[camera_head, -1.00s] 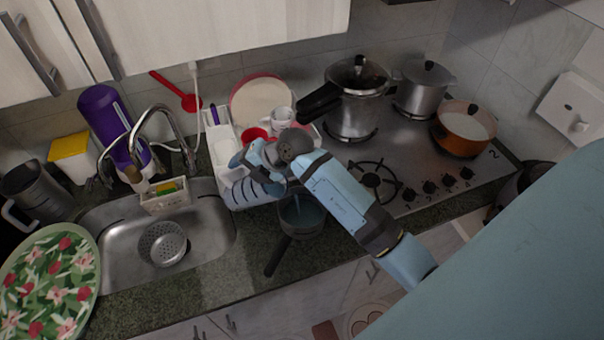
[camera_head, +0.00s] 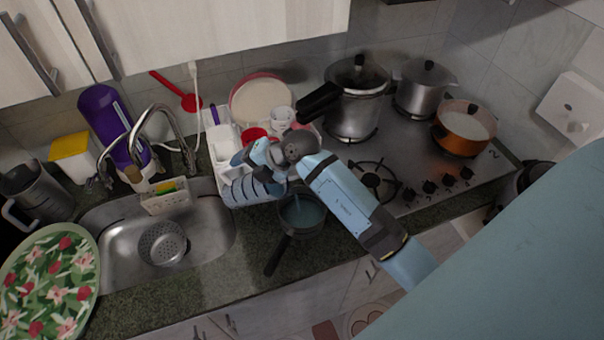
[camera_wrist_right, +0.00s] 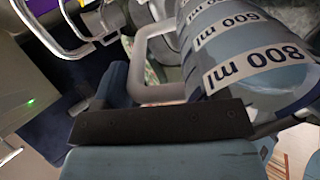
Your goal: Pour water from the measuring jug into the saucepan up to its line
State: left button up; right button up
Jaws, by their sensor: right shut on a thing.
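The measuring jug (camera_head: 246,190) is tilted over the counter, to the left of the saucepan. In the right wrist view the clear jug (camera_wrist_right: 245,50) shows 600 ml and 800 ml labels, and its grey handle (camera_wrist_right: 158,75) runs down to my jaws. My right gripper (camera_head: 264,154) is shut on the jug above the counter. The dark saucepan (camera_head: 284,248) stands on the counter at the front, its handle pointing toward me. Bluish water (camera_head: 304,216) shows inside it, and a thin pale stream seems to fall there. I cannot make out the saucepan's line. My left gripper is not in view.
A white dish rack (camera_head: 222,165) with a plate and cups stands behind the jug. The sink (camera_head: 215,215) with a colander (camera_head: 163,243) is at left. The stove (camera_head: 420,165) at right carries a pressure cooker (camera_head: 355,105) and two other pots.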

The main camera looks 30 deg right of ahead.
jog(key=shift+s+d+r+t+y, duration=0.4)
jog(key=shift+r+t+y, duration=0.1)
jog(key=shift+r+t, duration=0.15)
dwell(1.4)
